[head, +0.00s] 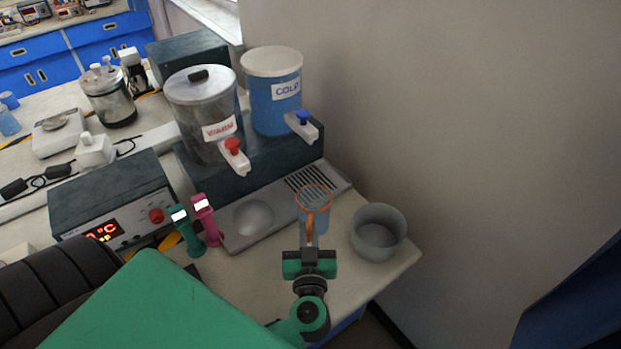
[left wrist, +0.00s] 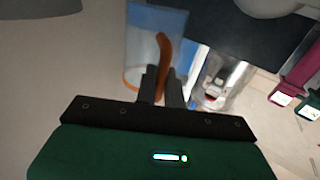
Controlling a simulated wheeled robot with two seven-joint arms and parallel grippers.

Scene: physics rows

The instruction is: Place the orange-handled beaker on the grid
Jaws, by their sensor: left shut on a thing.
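The orange-handled beaker (head: 318,218) is clear bluish with an orange rim. My left gripper (head: 309,238) is shut on its orange handle; the jaws pinch the handle in the left wrist view (left wrist: 161,88). The beaker also shows there (left wrist: 150,38). The grid (head: 303,180) is the dark-slotted patch at the right end of a grey tray below the dispensers. In the head view the beaker overlaps the grid's near edge. I cannot tell whether the beaker's base touches anything. My right gripper is not in view.
A grey bowl (head: 378,240) stands close right of the beaker. The hot (head: 205,105) and cold (head: 272,95) dispensers stand behind, their taps reaching forward. Magenta (head: 206,222) and green (head: 186,232) devices stand left of the tray's round dish (head: 253,217). The bench edge is near.

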